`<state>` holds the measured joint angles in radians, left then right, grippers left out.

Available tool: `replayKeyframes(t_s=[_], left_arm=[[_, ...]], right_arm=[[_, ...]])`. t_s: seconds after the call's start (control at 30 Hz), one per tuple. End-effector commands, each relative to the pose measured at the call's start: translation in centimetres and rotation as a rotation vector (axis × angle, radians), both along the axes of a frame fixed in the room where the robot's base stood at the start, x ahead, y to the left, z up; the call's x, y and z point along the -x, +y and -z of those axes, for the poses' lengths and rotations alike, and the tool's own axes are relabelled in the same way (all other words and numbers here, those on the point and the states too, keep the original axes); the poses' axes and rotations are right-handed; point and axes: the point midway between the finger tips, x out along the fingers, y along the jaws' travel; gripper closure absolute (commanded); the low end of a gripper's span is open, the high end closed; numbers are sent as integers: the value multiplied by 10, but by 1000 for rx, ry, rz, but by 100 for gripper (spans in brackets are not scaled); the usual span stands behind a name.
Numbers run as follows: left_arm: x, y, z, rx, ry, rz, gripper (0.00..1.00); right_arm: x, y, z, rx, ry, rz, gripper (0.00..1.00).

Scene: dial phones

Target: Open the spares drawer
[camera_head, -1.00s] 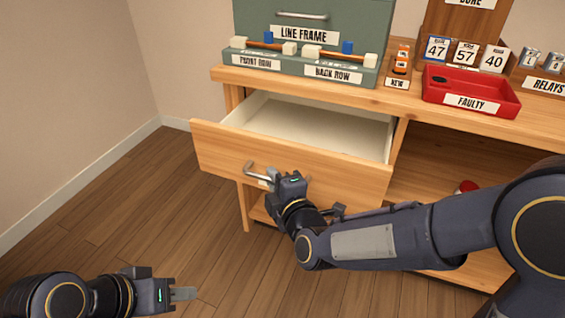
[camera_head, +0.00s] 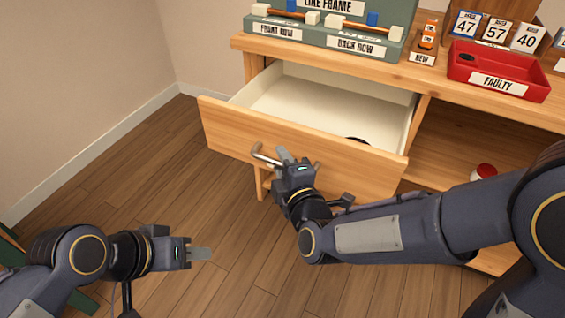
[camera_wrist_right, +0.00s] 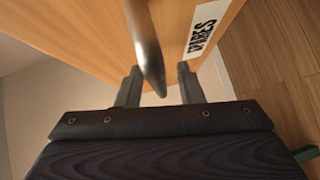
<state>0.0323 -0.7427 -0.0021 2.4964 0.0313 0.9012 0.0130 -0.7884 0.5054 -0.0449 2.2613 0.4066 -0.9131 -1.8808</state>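The wooden spares drawer (camera_head: 300,150) stands well out from the bench, its pale inside showing. My right gripper (camera_head: 284,156) is at the handle. In the right wrist view its fingers (camera_wrist_right: 159,88) are apart on either side of the bar, with a gap on the right. My left gripper (camera_head: 201,254) is low at the left, away from the drawer, holding nothing visible.
Above the drawer, the bench top holds the green line frame (camera_head: 330,40), a NEW stand (camera_head: 423,58), number cards (camera_head: 495,32) and a red FAULTY tray (camera_head: 540,92). An open shelf (camera_head: 450,150) is right of the drawer. The floor (camera_head: 150,185) at left is clear.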

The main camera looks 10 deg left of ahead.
Motion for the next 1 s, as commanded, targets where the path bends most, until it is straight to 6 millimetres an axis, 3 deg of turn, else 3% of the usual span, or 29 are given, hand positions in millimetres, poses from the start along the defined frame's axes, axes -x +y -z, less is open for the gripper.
replayKeyframes(t_s=[0.33, 0.7, 1.0], left_arm=[[0, 0, -2, 0, 0, 0, 64], [0, 0, -19, 0, 0, 0, 64], [0, 0, -21, 0, 0, 0, 64]], right_arm=[[5, -2, -2, -1, -1, -2, 66], [56, -28, -12, -1, 0, -3, 66], [69, -36, -12, -2, 0, -1, 66]])
